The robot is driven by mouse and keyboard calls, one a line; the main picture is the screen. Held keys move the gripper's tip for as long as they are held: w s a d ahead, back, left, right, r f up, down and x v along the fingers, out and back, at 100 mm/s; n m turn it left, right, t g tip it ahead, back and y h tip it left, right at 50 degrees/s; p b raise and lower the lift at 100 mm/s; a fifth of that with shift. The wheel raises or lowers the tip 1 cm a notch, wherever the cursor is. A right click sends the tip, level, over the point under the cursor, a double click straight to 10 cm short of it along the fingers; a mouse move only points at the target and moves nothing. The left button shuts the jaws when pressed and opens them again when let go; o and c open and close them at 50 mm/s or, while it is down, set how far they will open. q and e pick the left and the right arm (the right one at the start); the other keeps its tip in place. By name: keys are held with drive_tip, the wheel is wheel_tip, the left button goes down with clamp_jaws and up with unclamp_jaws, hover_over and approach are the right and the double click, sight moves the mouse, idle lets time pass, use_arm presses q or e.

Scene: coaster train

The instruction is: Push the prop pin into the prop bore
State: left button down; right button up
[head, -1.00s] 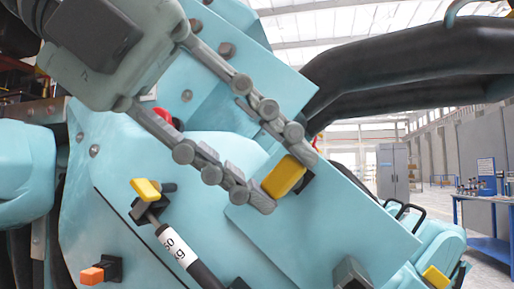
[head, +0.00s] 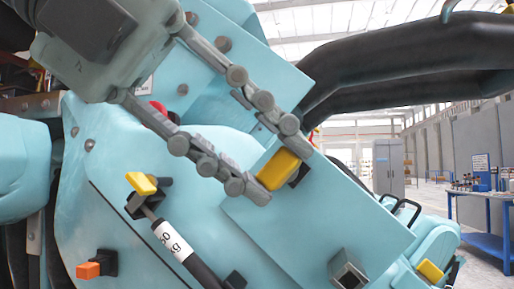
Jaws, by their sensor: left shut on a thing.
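My left gripper (head: 274,172) reaches in from the upper left. Its two jointed fingers are shut on a yellow block-shaped handle (head: 278,169), which I take for the prop pin's head. The handle sits at a light blue panel (head: 285,225), with a small dark piece (head: 299,175) showing just beside its right side. The pin's shank and the bore are hidden, so I cannot tell how deep the pin is. My right gripper is out of view.
A black strut with a white label (head: 173,241) and another yellow tab (head: 141,184) lie at lower left. An orange knob (head: 89,270), a hollow square bracket (head: 347,271) and a third yellow piece (head: 430,270) stand out nearby. Thick black hoses (head: 410,80) cross the upper right.

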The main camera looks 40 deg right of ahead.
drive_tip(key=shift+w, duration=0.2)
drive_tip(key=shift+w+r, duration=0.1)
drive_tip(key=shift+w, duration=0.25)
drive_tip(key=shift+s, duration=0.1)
use_arm(q)
drive_tip(key=shift+w+d, duration=0.1)
drive_tip(key=shift+d, duration=0.05)
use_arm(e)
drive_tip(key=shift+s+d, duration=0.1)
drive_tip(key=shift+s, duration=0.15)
use_arm(q)
drive_tip(key=shift+w+d+p, duration=1)
drive_tip(key=shift+w+d, duration=0.85)
drive_tip(key=shift+d, duration=0.3)
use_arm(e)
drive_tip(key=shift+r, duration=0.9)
use_arm(q)
drive_tip(key=c, duration=1.1)
unclamp_jaws()
